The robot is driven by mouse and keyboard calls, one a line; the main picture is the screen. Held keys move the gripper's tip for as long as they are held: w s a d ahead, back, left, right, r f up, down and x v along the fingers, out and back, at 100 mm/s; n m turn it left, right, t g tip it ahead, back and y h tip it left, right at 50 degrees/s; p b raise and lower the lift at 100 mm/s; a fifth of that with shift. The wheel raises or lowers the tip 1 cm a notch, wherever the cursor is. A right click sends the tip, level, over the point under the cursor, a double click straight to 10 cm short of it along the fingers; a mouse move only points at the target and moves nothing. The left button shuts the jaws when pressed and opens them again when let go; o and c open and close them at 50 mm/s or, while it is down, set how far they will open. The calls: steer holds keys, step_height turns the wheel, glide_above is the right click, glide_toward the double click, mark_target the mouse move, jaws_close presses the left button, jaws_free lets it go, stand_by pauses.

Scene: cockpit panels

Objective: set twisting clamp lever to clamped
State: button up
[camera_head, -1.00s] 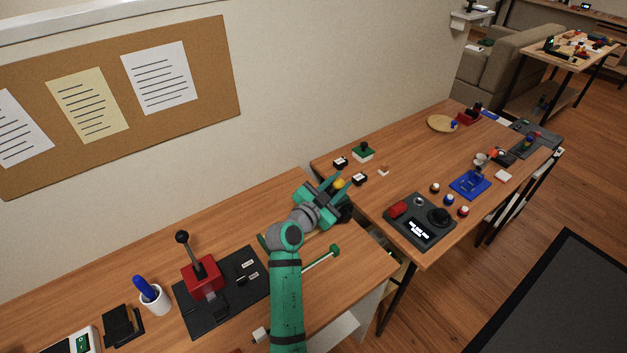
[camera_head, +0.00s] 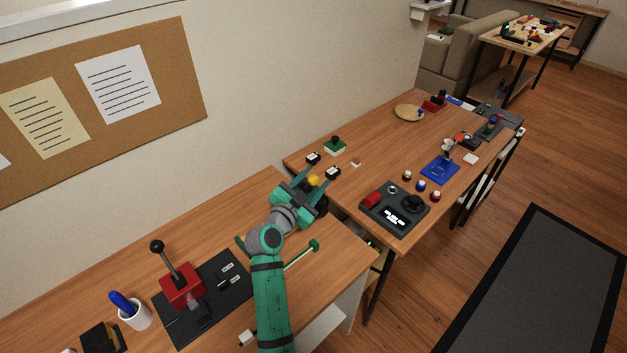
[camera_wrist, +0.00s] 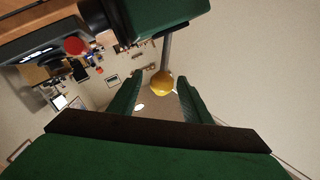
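A lever with a yellow ball knob (camera_wrist: 162,83) on a grey rod (camera_wrist: 166,50) shows in the wrist view, and I take it for the clamp lever. The knob appears between the two green fingers of my gripper (camera_wrist: 157,102), with a gap on both sides. My gripper is open and not closed on it. In the head view my gripper (camera_head: 308,190) is over the far end of the near desk, with the yellow knob (camera_head: 313,180) at its fingers. The lever's base is mostly hidden by my gripper and arm.
A red box with a black-knobbed lever (camera_head: 182,286) and a white cup (camera_head: 135,315) stand on the near desk. A green rod (camera_head: 300,256) lies beside my arm. The far desk holds a dark control panel (camera_head: 394,208), a blue plate (camera_head: 440,168) and a green box (camera_head: 335,146).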

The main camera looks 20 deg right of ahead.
steer(key=shift+a, duration=0.1)
steer(key=f+v, duration=0.1)
steer(key=v, duration=0.9)
steer(key=shift+s+a+r, duration=0.25)
steer(key=shift+r, duration=0.25)
steer(key=shift+w, duration=0.1)
